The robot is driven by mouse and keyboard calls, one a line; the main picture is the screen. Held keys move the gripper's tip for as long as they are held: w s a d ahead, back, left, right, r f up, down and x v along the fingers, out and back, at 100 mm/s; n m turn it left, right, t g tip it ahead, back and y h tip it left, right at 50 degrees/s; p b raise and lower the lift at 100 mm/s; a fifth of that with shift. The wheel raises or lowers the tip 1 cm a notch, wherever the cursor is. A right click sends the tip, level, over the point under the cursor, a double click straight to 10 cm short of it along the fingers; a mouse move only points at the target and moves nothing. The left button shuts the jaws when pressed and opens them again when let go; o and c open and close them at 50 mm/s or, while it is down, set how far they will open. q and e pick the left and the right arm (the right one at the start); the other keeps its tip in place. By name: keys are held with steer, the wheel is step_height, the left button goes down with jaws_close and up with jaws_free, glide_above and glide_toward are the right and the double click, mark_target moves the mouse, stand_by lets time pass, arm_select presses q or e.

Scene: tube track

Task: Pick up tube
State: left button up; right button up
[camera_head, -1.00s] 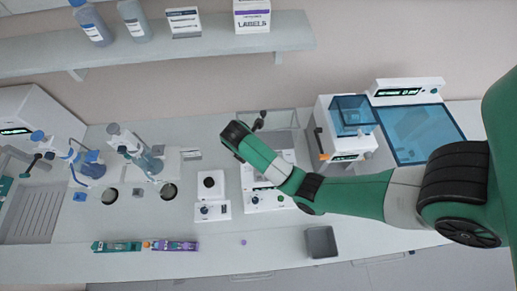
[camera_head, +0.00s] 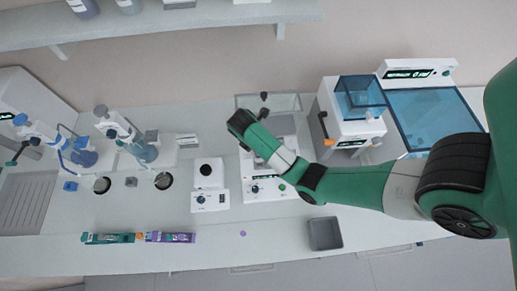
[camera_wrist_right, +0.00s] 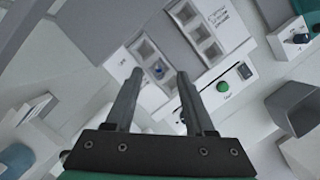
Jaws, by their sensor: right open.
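My right gripper (camera_wrist_right: 158,76) is open, with one finger on either side of the tube in this picture. I see no contact, and the height gap cannot be told. In the head view my right arm reaches over the white device (camera_head: 262,188), and the fingers and tube are mostly hidden there. My left gripper is not in view.
A white box with a blue lid (camera_head: 358,95) stands right of the device, beside a blue-topped unit (camera_head: 440,118). A small white unit (camera_head: 210,201) stands left. A grey bin (camera_head: 325,233) and green and purple racks (camera_head: 108,238) line the front. Microscopes (camera_head: 130,145) stand farther left.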

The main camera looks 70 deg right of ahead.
steer(key=x, duration=0.3)
steer(key=shift+w+a+f, duration=0.1)
steer(key=shift+f, duration=0.3)
jaws_close()
steer(key=shift+r, duration=0.1)
steer(key=v, duration=0.4)
steer(key=shift+s+d+p, duration=0.3)
steer(key=shift+d+p, duration=0.05)
steer(key=shift+p, duration=0.05)
steer(key=s+a+r+p, duration=0.6)
steer(key=a+r+p, duration=0.3)
steer(key=a+p, duration=0.3)
steer(key=shift+p, duration=0.4)
steer(key=shift+s, duration=0.1)
